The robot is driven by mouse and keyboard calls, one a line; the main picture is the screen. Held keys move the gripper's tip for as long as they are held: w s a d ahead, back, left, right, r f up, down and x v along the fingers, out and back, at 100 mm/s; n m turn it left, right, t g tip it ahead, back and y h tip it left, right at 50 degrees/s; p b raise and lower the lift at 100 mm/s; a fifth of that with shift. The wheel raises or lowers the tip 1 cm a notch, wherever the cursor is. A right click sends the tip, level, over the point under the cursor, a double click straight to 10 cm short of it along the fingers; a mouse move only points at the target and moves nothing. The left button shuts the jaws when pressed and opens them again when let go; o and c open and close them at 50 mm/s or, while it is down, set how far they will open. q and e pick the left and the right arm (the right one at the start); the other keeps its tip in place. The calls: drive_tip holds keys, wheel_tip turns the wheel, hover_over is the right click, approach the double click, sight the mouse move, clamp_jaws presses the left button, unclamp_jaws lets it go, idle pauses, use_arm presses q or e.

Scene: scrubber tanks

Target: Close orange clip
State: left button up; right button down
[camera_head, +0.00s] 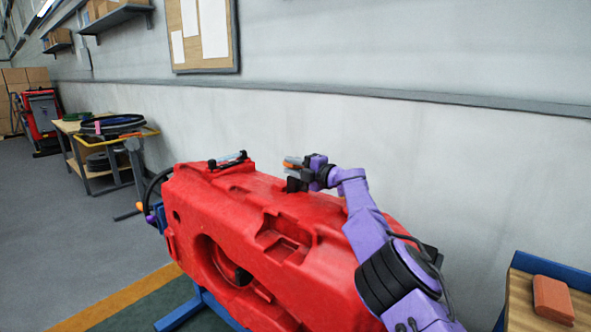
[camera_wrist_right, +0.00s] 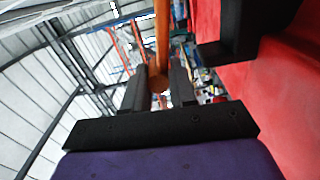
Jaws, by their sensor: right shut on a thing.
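The large red tank (camera_head: 220,215) stands in the middle of the head view. My right gripper (camera_head: 293,175) is at its top rear edge, in front of the white wall. A small orange clip part (camera_head: 289,165) shows at its fingers. In the right wrist view, an orange bar (camera_wrist_right: 161,45) runs between the two black fingers of my right gripper (camera_wrist_right: 159,88), which is shut on it. The clip's base is largely hidden, so I cannot tell its angle to the tank. My left gripper is not in view.
A black fitting with a pale tube (camera_head: 228,160) sits on the tank's top left. A black bracket (camera_wrist_right: 232,40) stands by the red surface in the wrist view. A blue-edged bench (camera_head: 520,290) with an orange-red block (camera_head: 553,299) is at lower right.

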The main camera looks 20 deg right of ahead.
drive_tip(key=shift+s+a+f, duration=0.1)
drive_tip(key=shift+a+f, duration=0.05)
drive_tip(key=shift+f, duration=0.15)
idle(0.4)
drive_tip(key=c, duration=1)
unclamp_jaws()
drive_tip(key=shift+o, duration=0.2)
